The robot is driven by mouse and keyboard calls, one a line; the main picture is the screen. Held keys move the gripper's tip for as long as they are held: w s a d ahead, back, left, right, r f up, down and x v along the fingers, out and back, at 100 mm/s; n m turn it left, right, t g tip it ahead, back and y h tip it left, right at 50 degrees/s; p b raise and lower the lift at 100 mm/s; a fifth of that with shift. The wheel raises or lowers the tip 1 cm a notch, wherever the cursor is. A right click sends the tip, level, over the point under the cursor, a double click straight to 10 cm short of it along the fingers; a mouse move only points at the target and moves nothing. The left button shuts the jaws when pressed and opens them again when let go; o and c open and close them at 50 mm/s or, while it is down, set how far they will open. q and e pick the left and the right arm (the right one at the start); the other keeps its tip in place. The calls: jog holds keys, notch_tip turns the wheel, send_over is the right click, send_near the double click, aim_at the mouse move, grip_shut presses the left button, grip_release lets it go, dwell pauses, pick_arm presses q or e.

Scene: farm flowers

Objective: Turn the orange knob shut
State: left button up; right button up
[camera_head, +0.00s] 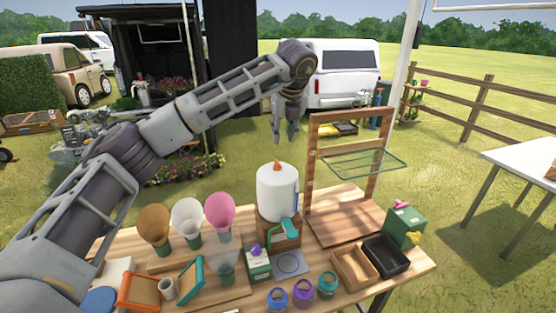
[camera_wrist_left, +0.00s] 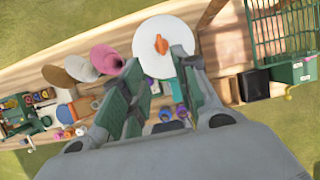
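The orange knob (camera_head: 277,166) sits on top of a white cylindrical tank (camera_head: 277,193), which stands on a wooden block with a green spout at its front. My left gripper (camera_head: 284,136) hangs above and behind the tank in the head view, pointing down and apart from the knob. In the left wrist view the knob (camera_wrist_left: 161,45) shows on the tank's round white top (camera_wrist_left: 178,35), just beyond the fingertips. The two green-padded fingers of my left gripper (camera_wrist_left: 158,70) are apart with nothing between them. My right gripper does not show.
A wooden frame with a green mesh shelf (camera_head: 362,163) stands right of the tank. Brown, white and pink cones (camera_head: 220,212) stand to its left. A green box (camera_head: 258,266), several jars (camera_head: 303,293) and a black tray (camera_head: 384,256) sit along the table's front.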

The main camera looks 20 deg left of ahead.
aim_at(277, 162)
pick_arm(q)
jog(key=p+x, duration=0.3)
jog(key=x, duration=1.1)
jog(key=shift+w+p, duration=0.1)
jog(key=shift+p, duration=0.3)
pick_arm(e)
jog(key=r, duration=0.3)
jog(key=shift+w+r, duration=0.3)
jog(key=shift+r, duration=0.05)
pick_arm(q)
grip_shut()
